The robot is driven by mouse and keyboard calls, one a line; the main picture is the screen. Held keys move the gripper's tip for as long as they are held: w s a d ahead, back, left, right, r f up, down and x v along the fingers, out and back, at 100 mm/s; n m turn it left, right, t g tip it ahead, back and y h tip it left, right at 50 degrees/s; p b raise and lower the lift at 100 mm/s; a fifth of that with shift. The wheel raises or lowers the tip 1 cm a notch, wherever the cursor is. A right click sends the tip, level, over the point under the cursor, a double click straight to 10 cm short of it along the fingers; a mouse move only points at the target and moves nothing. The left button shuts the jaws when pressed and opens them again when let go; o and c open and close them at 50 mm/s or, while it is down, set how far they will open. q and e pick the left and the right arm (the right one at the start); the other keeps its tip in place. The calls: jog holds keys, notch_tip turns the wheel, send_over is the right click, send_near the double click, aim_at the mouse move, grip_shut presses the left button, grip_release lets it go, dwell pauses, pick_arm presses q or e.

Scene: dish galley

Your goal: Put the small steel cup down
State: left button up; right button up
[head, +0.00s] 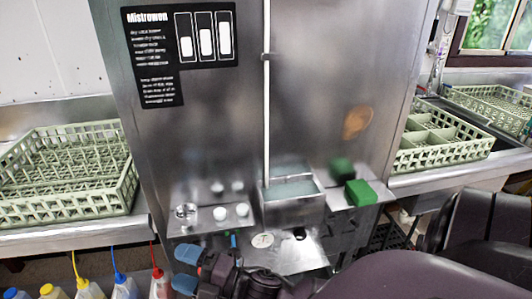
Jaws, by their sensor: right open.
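A small shiny cup (186,213), which looks like the steel cup, stands on the left steel shelf (210,228) at the front of the tall steel machine. My right gripper (187,269) is in front of and below that shelf, with its two blue fingertips apart and nothing seen between them. It is apart from the cup in the picture. My left gripper is not in view.
Two white round things (220,213) sit right of the cup. A steel basin (291,205) is in the middle, and a green block (361,193) lies on the right shelf. Green racks (70,205) flank the machine. Several bottles (90,289) stand at lower left.

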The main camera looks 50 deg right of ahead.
jog(key=s+d+f+m+g+h, duration=0.3)
jog(key=s+f+m, duration=0.4)
jog(key=f+m, duration=0.3)
jog(key=s+d+f+m+g+h, duration=0.3)
jog(key=s+d+f+m+h, duration=0.2)
jog(key=s+f+m+h, duration=0.2)
notch_tip(320, 180, down, 3)
jog(key=m, duration=0.3)
jog(key=shift+s+d+r+m+g, duration=0.15)
jog(key=shift+d+m+g, duration=0.15)
jog(key=shift+d, duration=0.05)
